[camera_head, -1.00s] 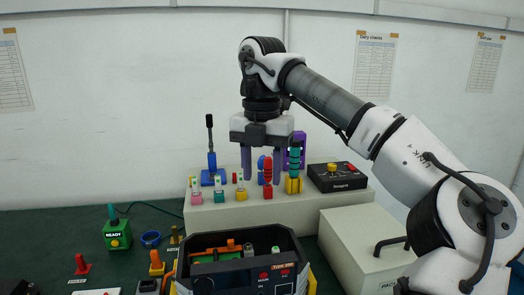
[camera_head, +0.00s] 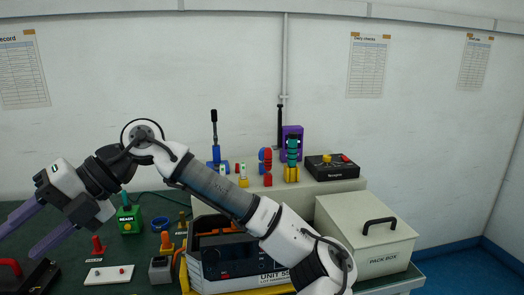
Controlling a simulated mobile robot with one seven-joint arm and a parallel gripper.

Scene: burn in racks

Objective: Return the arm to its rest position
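My gripper (camera_head: 22,238) is at the far left of the head view, raised in front of the bench. Its two purple fingers point down and to the left and stand wide apart. Nothing shows between them. My arm stretches from the lower middle up to a bend and then left to the gripper. It passes in front of the open unit box (camera_head: 222,240) and hides part of it.
A pale raised shelf (camera_head: 335,188) carries a blue joystick (camera_head: 215,150), red, green and purple fixtures and a black control box (camera_head: 333,170). A lidded pack box (camera_head: 365,235) stands right.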

